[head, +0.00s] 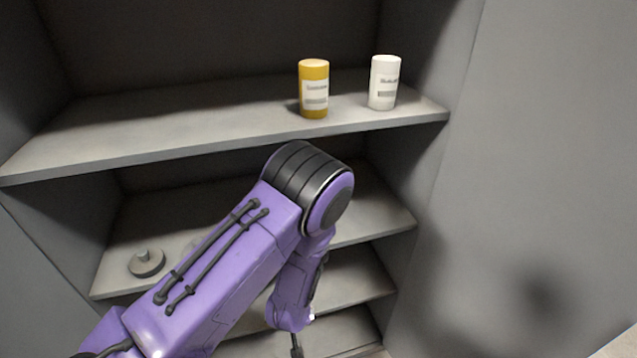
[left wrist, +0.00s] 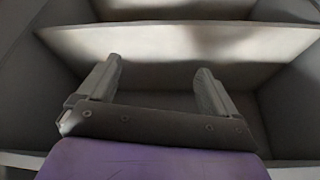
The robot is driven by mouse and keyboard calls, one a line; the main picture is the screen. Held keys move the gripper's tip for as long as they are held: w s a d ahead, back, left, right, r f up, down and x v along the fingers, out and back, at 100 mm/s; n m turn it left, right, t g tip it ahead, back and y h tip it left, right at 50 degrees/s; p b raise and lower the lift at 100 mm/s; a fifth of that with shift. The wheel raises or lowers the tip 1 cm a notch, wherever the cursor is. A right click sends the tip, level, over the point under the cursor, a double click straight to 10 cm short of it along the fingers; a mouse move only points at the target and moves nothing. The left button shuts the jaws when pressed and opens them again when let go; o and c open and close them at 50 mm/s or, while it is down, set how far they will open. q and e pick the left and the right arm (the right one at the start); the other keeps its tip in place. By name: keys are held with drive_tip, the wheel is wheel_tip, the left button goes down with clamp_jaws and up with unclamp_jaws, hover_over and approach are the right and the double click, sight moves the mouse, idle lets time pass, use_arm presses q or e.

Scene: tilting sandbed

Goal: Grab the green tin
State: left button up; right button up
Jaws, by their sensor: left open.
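No green tin shows in either view. My left arm reaches across the shelves in the head view and bends downward, hiding part of the lower shelves. My left gripper (left wrist: 159,68) is open in the left wrist view, with nothing between its two fingers. It faces into a shelf compartment, and that compartment looks empty where it shows. My right gripper is in neither view.
A yellow-orange bottle (head: 314,92) and a white bottle (head: 384,84) stand on the upper shelf (head: 190,125). A round grey object with a knob (head: 146,262) lies on the shelf below. Side walls and shelf edges bound the compartments.

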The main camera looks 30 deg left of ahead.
use_arm(q)
drive_tip(key=w+d+r+n+p, duration=0.1)
drive_tip(key=w+r+p, duration=0.4)
drive_tip(key=r, duration=0.6)
drive_tip(key=w+d+r+p, duration=0.1)
drive_tip(key=w+r+p, duration=0.1)
drive_tip(key=w+r, duration=0.65)
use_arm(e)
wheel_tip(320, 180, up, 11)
use_arm(q)
drive_tip(key=w+a, duration=0.3)
drive_tip(key=w+a+r+b, duration=0.1)
drive_tip(key=a, duration=0.1)
drive_tip(key=shift+w+a, duration=0.15)
drive_tip(key=shift+a, duration=0.05)
drive_tip(key=shift+w+a, duration=0.25)
drive_tip(key=shift+w, duration=0.05)
drive_tip(key=w+a+b, duration=0.2)
drive_tip(key=shift+w+f+b, duration=0.2)
drive_tip(key=shift+b, duration=0.1)
drive_tip(key=shift+b+x, duration=1.15)
drive_tip(key=shift+x, duration=0.05)
drive_tip(key=shift+w+a+f, duration=0.1)
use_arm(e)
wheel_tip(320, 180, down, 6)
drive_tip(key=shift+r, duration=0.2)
